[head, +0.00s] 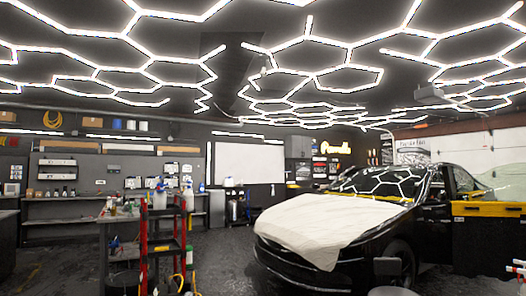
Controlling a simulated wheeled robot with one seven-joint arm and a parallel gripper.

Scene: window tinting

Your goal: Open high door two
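I cannot pick out a high door marked or recognisable as door two in the head view. My gripper is not in view.
A black car (405,225) with a white sheet (325,228) over its hood fills the right. A red and black cart (163,240) with bottles stands at front left, near a table (105,220). A white board (247,164) is on the back wall. Dark floor (222,262) lies open between cart and car.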

